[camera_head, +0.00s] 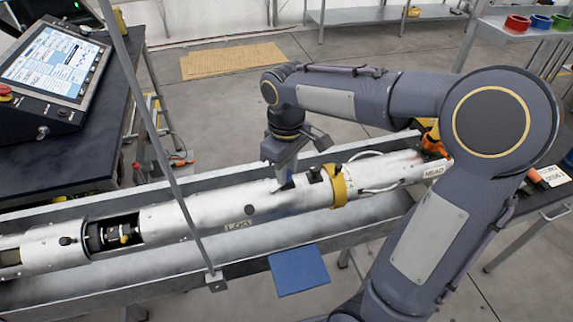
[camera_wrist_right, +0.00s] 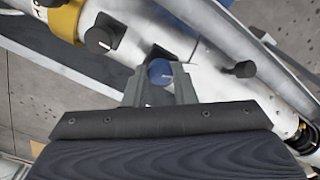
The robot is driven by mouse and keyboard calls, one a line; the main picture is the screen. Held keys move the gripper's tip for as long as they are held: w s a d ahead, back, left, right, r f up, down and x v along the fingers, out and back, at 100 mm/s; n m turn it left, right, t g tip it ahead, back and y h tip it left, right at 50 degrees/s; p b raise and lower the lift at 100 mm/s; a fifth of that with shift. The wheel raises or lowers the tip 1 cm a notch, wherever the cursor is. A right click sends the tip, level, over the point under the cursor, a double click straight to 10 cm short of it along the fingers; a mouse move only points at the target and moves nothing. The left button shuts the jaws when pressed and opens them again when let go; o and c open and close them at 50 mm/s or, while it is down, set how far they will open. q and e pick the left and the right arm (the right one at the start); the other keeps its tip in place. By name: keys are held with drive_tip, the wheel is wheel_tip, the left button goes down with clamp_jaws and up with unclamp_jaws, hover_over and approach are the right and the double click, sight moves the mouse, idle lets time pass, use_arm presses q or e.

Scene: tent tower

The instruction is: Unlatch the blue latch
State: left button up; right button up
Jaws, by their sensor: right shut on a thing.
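The blue latch (camera_wrist_right: 160,72) is a small round blue knob with a pale line on it, on the side of a long white tube (camera_wrist_right: 205,55). My right gripper (camera_wrist_right: 160,78) is shut on the blue latch, with one finger at each side of it. In the head view my right gripper (camera_head: 284,178) reaches down to the tube (camera_head: 205,208) near its middle, and the latch is hidden there. My left gripper is in neither view.
The tube lies in a long grey metal trough (camera_head: 90,285). A blue plate (camera_head: 298,270) is at the trough's front edge. A thin metal post (camera_head: 160,150) stands to the left.

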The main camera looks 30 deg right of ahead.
drive_tip(key=n+p, duration=0.1)
drive_tip(key=n, duration=0.5)
drive_tip(key=shift+r+p, duration=0.1)
drive_tip(key=shift+p, duration=0.2)
drive_tip(key=n+p, duration=0.1)
drive_tip(key=n, duration=0.5)
drive_tip(key=shift+w+n, duration=0.1)
drive_tip(key=shift+n, duration=0.2)
drive_tip(key=shift+p, duration=0.3)
drive_tip(key=o, duration=1)
wheel_tip(320, 180, up, 8)
drive_tip(key=shift+f, duration=0.15)
